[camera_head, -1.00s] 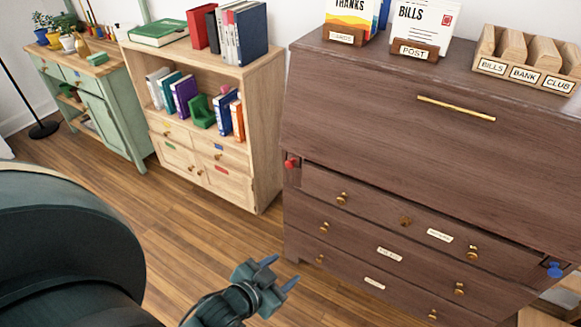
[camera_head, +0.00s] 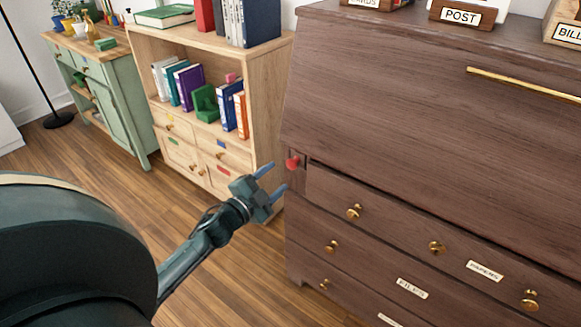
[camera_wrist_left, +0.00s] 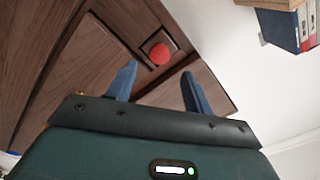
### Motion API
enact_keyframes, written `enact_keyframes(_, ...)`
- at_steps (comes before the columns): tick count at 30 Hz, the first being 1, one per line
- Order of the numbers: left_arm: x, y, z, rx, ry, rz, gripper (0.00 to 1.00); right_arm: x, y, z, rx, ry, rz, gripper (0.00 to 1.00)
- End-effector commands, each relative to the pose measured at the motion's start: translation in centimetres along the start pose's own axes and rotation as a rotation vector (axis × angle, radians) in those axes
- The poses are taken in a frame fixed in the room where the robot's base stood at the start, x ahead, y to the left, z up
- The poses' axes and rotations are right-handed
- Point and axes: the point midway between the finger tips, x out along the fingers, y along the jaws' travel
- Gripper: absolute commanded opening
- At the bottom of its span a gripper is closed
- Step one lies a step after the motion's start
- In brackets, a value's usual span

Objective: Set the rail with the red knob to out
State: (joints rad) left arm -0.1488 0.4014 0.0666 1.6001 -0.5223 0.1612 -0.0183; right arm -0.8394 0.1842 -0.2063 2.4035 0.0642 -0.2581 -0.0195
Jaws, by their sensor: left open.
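The red knob (camera_head: 292,163) sits on the end of a rail at the upper left of the dark wooden desk's drawer section. The rail's end looks about level with the desk front. The red knob (camera_wrist_left: 160,54) also shows in the left wrist view, just beyond the fingertips and between them. My left gripper (camera_head: 274,178) is open and empty, a little left of the knob and apart from it. Its two blue fingers (camera_wrist_left: 158,78) point toward the knob in the wrist view. My right gripper is not in view.
The desk's closed slanted front (camera_head: 400,100) has a long brass handle (camera_head: 515,82). Drawers with brass knobs (camera_head: 354,211) lie below. A light wooden bookcase (camera_head: 272,90) stands behind the left gripper. Wooden floor (camera_head: 110,210) is open at left.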

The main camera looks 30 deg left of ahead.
Motion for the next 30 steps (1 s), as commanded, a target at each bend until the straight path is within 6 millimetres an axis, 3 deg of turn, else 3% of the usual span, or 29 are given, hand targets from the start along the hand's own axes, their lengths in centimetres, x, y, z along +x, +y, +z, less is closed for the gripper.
enact_keyframes(6,4.5,0.0,0.1,0.000,0.001,-0.002,0.51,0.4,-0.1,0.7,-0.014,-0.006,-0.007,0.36)
enact_keyframes(12,6.8,0.1,0.1,0.000,-0.001,-0.001,0.51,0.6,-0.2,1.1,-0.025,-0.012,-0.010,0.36)
enact_keyframes(24,7.4,0.1,0.0,-0.001,-0.002,0.001,0.51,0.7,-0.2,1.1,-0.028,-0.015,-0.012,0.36)
enact_keyframes(30,7.4,0.1,0.0,-0.001,-0.001,0.001,0.35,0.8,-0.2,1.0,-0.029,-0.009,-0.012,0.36)
